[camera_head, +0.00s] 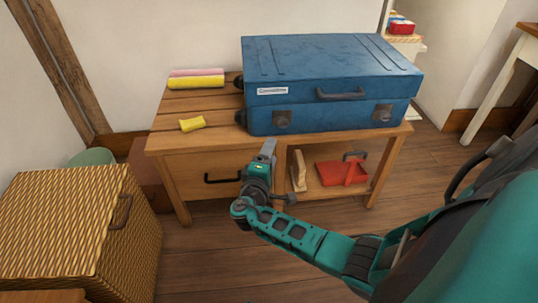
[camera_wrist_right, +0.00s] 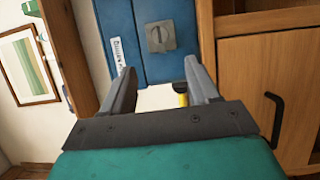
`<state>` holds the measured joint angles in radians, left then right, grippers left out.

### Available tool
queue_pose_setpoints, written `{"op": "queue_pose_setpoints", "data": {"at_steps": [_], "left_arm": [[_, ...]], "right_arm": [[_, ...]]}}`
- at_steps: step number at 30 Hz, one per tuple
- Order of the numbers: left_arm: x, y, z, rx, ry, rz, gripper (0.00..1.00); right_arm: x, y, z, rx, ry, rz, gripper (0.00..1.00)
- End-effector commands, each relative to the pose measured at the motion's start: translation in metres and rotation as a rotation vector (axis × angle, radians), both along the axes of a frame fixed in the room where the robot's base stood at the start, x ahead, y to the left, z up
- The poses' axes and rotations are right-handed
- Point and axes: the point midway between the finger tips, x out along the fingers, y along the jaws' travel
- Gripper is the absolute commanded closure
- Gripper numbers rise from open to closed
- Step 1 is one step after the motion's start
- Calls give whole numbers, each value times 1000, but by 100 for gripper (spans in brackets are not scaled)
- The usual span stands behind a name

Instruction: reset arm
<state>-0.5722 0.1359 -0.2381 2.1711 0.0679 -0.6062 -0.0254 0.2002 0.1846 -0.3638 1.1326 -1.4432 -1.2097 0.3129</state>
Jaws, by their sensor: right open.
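My right arm reaches in from the right in the head view. Its gripper (camera_head: 268,150) is in front of the wooden bench, near the front edge of the top and right of the drawer handle. In the right wrist view the two fingers of the right gripper (camera_wrist_right: 160,85) are apart, with nothing between them. Beyond them the blue suitcase (camera_wrist_right: 150,40) shows with a latch and a label. My left gripper is not in view.
The blue suitcase (camera_head: 330,75) lies on the wooden bench (camera_head: 205,140). A yellow sponge (camera_head: 192,124) and rolled cloths (camera_head: 196,82) are to its left. A red object (camera_head: 342,173) is on the lower shelf. A wicker basket (camera_head: 70,235) stands at the left. Open floor (camera_head: 210,260) lies between.

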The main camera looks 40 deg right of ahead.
Motion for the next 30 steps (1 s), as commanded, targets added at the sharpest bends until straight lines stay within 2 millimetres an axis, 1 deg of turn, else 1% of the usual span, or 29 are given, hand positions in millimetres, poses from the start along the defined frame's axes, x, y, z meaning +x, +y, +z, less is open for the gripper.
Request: {"op": "queue_pose_setpoints", "data": {"at_steps": [9,11,13,14,17,21,23,24,26,27,30], "left_arm": [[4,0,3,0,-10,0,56],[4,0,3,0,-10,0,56],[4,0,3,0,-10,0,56],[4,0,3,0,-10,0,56],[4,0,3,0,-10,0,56],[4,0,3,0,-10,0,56],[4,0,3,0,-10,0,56],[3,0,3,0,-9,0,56],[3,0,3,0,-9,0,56],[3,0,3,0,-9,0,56],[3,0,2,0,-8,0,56]], "right_arm": [[-1,0,-1,6,1,-2,40],[-6,1,-3,31,0,-12,40],[-17,2,-8,89,3,-37,40],[-24,3,-11,126,4,-51,40],[-54,10,-25,291,20,-112,40],[-104,27,-41,565,65,-194,40],[-125,38,-46,682,90,-220,40],[-138,46,-47,758,108,-232,40],[-158,59,-46,872,138,-245,40],[-171,68,-44,945,159,-251,40],[-197,90,-35,1104,208,-248,40]]}}
